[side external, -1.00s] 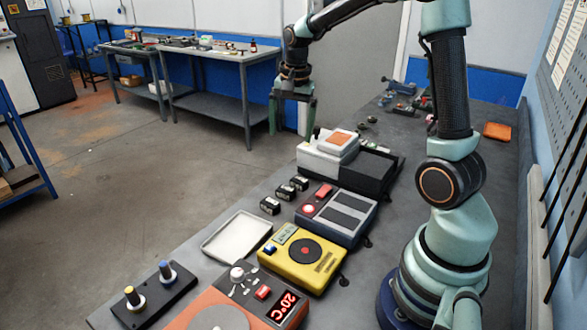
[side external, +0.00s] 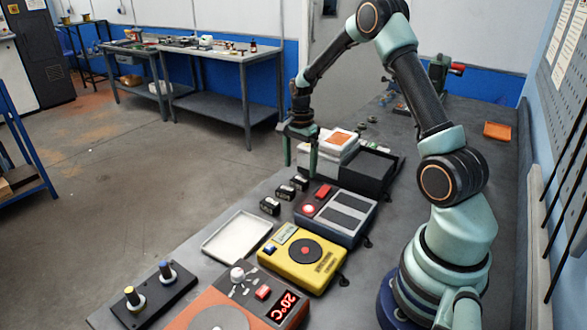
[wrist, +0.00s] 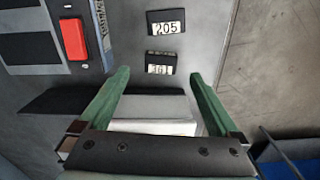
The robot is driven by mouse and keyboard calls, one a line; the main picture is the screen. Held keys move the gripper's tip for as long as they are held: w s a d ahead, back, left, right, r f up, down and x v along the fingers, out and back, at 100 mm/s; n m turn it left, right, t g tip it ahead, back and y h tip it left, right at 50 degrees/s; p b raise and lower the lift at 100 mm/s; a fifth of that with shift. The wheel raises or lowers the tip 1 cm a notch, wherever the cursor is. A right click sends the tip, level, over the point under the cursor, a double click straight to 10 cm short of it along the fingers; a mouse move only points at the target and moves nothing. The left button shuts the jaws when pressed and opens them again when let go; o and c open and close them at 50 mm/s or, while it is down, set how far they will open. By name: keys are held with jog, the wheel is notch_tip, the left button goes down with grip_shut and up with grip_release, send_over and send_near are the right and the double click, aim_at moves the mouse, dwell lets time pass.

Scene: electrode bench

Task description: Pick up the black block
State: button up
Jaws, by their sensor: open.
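Three small black blocks with white number labels stand in a row on the bench: a near one (side external: 270,206), a middle one (side external: 285,193) and a far one (side external: 299,182). The wrist view shows two, one labelled 205 (wrist: 165,27) and one whose number is hard to read (wrist: 161,69). My gripper (side external: 300,172) is open and empty, pointing down close to the far block. In the wrist view the hard-to-read block appears between my fingertips (wrist: 160,73), with no contact visible.
A device with a red button (side external: 338,213) stands right of the blocks. A yellow device (side external: 300,283) and a white tray (side external: 216,240) are nearer the camera. White boxes (side external: 318,158) and a black tray (side external: 365,172) stand behind. The bench edge lies left of the blocks.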

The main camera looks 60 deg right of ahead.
aim_at(300, 180)
notch_tip(300, 180, down, 5)
jog(key=shift+f, duration=0.1)
dwell(0.3)
grip_shut()
jog(key=shift+w, duration=0.1)
